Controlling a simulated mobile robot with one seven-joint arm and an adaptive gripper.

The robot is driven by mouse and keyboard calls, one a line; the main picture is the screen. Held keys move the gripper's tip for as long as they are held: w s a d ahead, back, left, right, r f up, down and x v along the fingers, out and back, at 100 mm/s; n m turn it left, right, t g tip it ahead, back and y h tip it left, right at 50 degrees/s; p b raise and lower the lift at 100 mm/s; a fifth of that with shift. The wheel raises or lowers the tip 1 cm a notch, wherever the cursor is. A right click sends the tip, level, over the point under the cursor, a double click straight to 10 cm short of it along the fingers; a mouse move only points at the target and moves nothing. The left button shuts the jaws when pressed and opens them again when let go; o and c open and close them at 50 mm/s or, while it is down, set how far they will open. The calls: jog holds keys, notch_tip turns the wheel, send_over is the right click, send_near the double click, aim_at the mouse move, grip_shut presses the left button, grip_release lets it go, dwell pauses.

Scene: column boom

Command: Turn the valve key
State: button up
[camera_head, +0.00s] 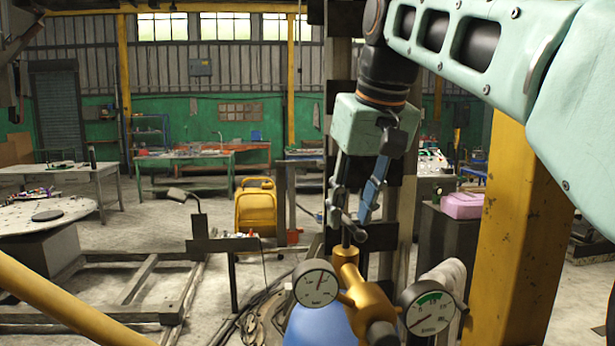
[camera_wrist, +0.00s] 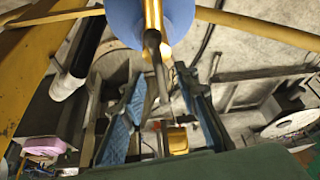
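The valve key (camera_head: 348,228) is a dark grey metal bar with a cross handle. It stands on top of a brass valve body (camera_head: 368,298) with two round dial gauges. My gripper (camera_head: 355,205) points down just above and around the key's top, its two fingers apart. In the wrist view, the fingers with blue pads (camera_wrist: 160,110) stand open, and the grey key (camera_wrist: 155,50) reaches between them from the brass part. Whether a finger touches the key cannot be told. A blue rounded tank (camera_head: 320,326) sits below the valve and is partly hidden.
The left gauge (camera_head: 316,284) and the right gauge (camera_head: 428,308) flank the valve closely. A yellow post (camera_head: 515,230) stands at the right. A yellow bar (camera_head: 70,305) crosses the lower left. Work tables and a yellow case (camera_head: 255,207) stand farther back.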

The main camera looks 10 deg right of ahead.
jog(key=v, duration=0.8)
jog(key=shift+d, duration=0.15)
